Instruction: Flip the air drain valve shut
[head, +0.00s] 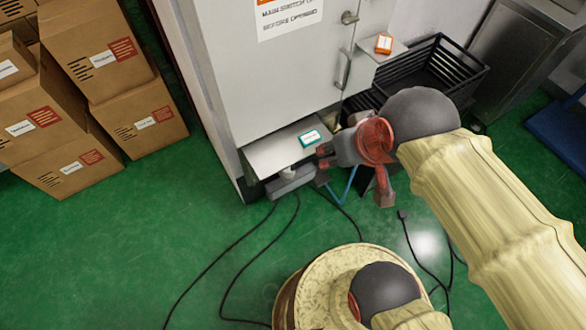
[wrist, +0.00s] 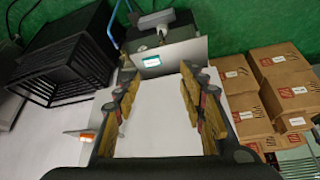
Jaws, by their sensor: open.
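My gripper (head: 326,156) is beside the lower front of the grey cabinet, near a small metal shelf, in the head view. In the wrist view its two fingers (wrist: 160,78) are wide apart with nothing between them. I cannot make out the air drain valve for certain. A grey unit (head: 290,182) with a pale fitting sits under the shelf, and a blue hose (head: 350,184) runs close by. In the wrist view the unit (wrist: 156,20) shows beyond the shelf, apart from the fingertips, with the blue hose (wrist: 114,22) to its left. Any handle is too small to tell.
The metal shelf (head: 268,158) carries a teal-and-white item (head: 309,138). An orange-and-white item (head: 383,43) lies on a higher shelf. A black crate (head: 440,68) stands right of the cabinet (head: 262,80); cardboard boxes (head: 70,125) are left. Cables cross the open green floor.

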